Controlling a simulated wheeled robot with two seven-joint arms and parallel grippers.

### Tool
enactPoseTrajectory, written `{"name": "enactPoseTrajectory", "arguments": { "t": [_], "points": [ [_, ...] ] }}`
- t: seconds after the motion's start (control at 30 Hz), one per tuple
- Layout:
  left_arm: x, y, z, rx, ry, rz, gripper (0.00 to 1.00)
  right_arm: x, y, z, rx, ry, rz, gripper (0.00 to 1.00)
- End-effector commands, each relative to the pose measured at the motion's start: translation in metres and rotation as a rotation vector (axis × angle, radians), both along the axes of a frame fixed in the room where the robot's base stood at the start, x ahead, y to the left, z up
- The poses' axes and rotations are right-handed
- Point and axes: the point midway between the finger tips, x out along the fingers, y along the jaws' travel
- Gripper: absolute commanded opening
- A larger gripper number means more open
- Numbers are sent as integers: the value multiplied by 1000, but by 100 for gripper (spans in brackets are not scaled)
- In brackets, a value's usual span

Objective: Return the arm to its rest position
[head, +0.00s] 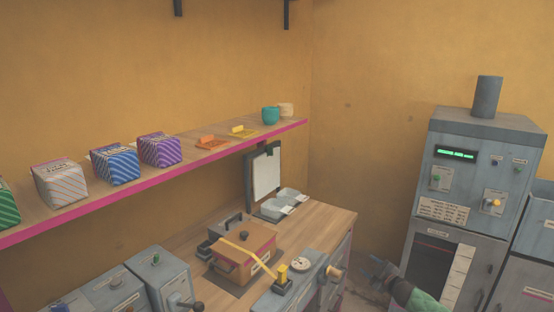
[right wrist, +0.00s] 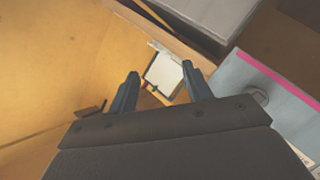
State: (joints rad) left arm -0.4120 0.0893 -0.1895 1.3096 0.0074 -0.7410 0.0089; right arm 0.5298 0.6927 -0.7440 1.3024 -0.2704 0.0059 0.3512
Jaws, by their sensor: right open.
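My right gripper (head: 378,268) shows at the lower right of the head view, past the right end of the wooden counter (head: 318,218) and in front of the tall grey machine. Its green-sleeved arm (head: 418,299) comes in from the bottom edge. In the right wrist view the two dark fingers of the right gripper (right wrist: 160,70) stand apart, with nothing seen held between them. A pale rectangular panel (right wrist: 164,74) shows beyond the gap. My left gripper is not in view.
A brown press-like box with a yellow strap (head: 246,247) stands on the counter, with a grey knobbed unit (head: 302,266) beside it. The tall grey machine (head: 472,145) stands to the right. A pink-edged shelf (head: 215,150) holds several patterned boxes, two cups and small trays.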

Motion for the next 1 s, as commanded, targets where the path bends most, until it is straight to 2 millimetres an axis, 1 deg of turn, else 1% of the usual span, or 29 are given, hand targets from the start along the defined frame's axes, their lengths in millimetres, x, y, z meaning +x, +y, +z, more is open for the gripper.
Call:
{"name": "enactPoseTrajectory", "arguments": {
  "t": [0.07, 0.17, 0.27, 0.3, 0.37, 0.4, 0.47, 0.5, 0.57, 0.6, 0.67, 0.7, 0.77, 0.8, 0.87, 0.9, 0.97, 1.0],
  "points": [
    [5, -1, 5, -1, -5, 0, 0, 11, -8, 7, -30, 9, -92, 50],
    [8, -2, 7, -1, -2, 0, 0, 14, -17, -2, -59, 55, -204, 50],
    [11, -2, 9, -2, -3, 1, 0, 3, -18, -29, -72, 137, -307, 50],
    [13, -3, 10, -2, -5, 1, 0, -6, -17, -47, -73, 182, -345, 50],
    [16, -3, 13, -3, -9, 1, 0, -22, -13, -75, -69, 255, -396, 50],
    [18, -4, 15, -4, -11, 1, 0, -34, -9, -93, -62, 301, -421, 50],
    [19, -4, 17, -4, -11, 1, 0, -54, -4, -121, -53, 368, -454, 50],
    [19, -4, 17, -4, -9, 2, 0, -68, 0, -140, -43, 413, -474, 50],
    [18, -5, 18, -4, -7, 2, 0, -91, 7, -168, -27, 478, -500, 50],
    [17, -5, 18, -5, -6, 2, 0, -107, 14, -186, -14, 520, -514, 50],
    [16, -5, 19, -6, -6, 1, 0, -131, 22, -212, 10, 581, -533, 50],
    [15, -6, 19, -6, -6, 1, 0, -148, 27, -229, 25, 618, -546, 50],
    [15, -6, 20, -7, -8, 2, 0, -174, 37, -255, 51, 674, -563, 50],
    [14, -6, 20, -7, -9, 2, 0, -191, 43, -271, 70, 708, -573, 50],
    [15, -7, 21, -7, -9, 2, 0, -219, 52, -294, 97, 758, -587, 50],
    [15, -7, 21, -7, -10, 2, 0, -237, 59, -310, 114, 788, -594, 50],
    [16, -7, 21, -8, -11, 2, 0, -266, 69, -332, 141, 830, -604, 50],
    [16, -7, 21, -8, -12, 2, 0, -285, 76, -346, 158, 857, -610, 50]
  ]
}}
